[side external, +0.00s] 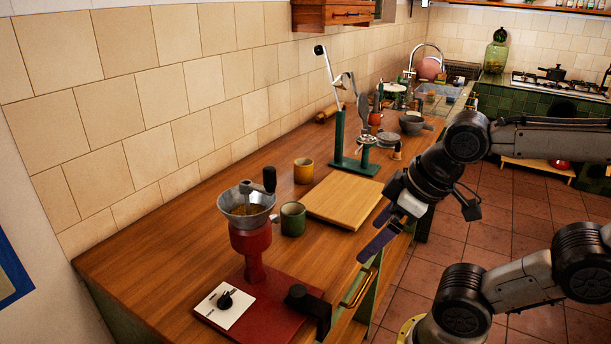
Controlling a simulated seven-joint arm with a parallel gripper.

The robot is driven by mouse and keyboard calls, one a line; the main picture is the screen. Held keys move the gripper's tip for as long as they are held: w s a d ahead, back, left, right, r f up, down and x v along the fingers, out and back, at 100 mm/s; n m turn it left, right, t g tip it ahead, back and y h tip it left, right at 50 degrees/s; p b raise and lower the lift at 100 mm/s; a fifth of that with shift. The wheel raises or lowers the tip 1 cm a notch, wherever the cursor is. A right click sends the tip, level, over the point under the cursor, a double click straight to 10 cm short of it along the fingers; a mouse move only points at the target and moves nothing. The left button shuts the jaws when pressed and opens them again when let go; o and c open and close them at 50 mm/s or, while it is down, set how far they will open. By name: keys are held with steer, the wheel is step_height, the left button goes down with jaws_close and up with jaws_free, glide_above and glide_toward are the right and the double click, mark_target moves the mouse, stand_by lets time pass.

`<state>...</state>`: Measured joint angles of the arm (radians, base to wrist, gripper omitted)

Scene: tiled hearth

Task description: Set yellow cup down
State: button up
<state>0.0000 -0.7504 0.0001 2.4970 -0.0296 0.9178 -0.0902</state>
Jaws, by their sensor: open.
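The yellow cup (303,171) stands upright on the wooden counter, behind the green cup and left of the cutting board's far part. The green cup (292,219) stands upright beside the red grinder. My gripper (376,236) is open and empty at the counter's front edge, right of the cutting board (343,203). It is well apart from the yellow cup, with the board between them.
A red grinder (252,245) with a metal hopper stands at the near end. A green stand with a white lever (337,140) rises behind the board. Bowls and utensils crowd the counter toward the sink (436,91). Bare counter lies left of the yellow cup.

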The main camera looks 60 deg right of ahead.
mark_target(300, 170)
steer(key=w+d+r+n+g+h, duration=0.2)
steer(key=w+d+r+n+h, duration=0.8)
steer(key=w+d, duration=0.5)
steer(key=w+d+n+g, duration=0.15)
steer(key=w+d, duration=0.35)
steer(key=w, duration=0.5)
steer(key=w+d+f+n+h, duration=0.35)
steer(key=w+d+f, duration=0.25)
steer(key=w+f, duration=0.6)
steer(key=shift+n+g, duration=0.9)
steer(key=shift+g, duration=0.05)
steer(key=f, duration=0.3)
steer(key=w+d+f, duration=0.1)
steer(key=f, duration=0.5)
steer(key=shift+w+d+f, duration=0.15)
steer(key=shift+w+d, duration=0.2)
steer(key=shift+d, duration=0.05)
steer(key=x, duration=0.7)
steer(key=shift+s+d+f, duration=0.1)
steer(key=shift+d+f, duration=0.2)
steer(key=shift+f, duration=0.05)
steer(key=shift+x, duration=3.1)
steer(key=c, duration=1.3)
steer(key=shift+w, duration=0.2)
steer(key=shift+c, duration=1.1)
